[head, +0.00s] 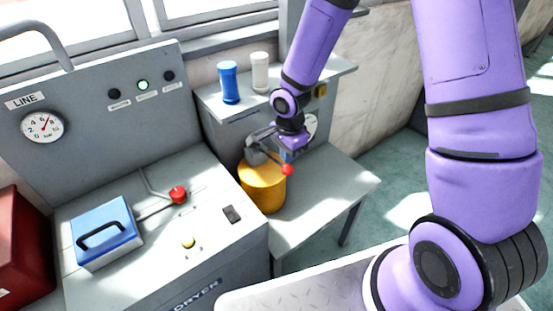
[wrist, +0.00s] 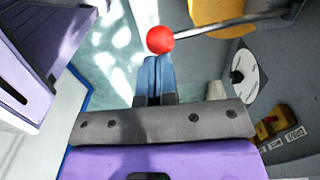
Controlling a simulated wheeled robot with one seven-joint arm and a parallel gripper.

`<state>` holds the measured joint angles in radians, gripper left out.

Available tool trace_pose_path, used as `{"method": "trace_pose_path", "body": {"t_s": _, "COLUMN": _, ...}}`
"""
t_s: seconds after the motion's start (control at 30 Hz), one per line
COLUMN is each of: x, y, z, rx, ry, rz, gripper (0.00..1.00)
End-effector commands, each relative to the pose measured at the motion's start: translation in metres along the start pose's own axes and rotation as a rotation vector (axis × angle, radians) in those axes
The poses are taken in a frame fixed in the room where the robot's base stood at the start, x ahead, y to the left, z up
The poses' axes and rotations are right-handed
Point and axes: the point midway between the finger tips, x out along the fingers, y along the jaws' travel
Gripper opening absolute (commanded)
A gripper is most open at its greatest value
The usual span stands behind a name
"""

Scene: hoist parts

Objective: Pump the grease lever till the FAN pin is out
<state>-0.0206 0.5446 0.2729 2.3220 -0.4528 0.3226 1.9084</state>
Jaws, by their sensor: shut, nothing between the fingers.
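The grease lever is a thin grey rod with a red ball knob (head: 287,170), fixed to the pump on a yellow pot (head: 262,188). In the wrist view the red knob (wrist: 160,39) is at the top centre, its rod running to the upper right. My gripper (wrist: 157,62) is shut and empty, its blue fingertips at the knob's lower edge; I cannot tell whether they touch. In the head view my gripper (head: 289,152) is close to the pump head and partly hides it. I cannot make out the FAN pin; small labels by yellow parts (wrist: 272,122) are unreadable.
The yellow pot stands on a grey bench (head: 330,185). At left is a console with a pressure gauge (head: 42,126), a blue handled box (head: 103,232) and a red-knobbed lever (head: 178,195).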

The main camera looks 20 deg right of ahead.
Motion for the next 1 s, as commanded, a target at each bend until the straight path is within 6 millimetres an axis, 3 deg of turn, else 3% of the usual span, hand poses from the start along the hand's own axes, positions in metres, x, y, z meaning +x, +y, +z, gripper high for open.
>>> {"method": "trace_pose_path", "body": {"t_s": 0.37, "x": 0.002, "y": 0.0, "z": 0.0, "rx": 0.0, "ry": 0.0, "rz": 0.0, "gripper": 0.0}}
{"method": "trace_pose_path", "body": {"t_s": 1.0, "x": 0.034, "y": -0.004, "z": 0.0, "rx": 0.0, "ry": -0.001, "rz": 0.0, "gripper": 0.0}}
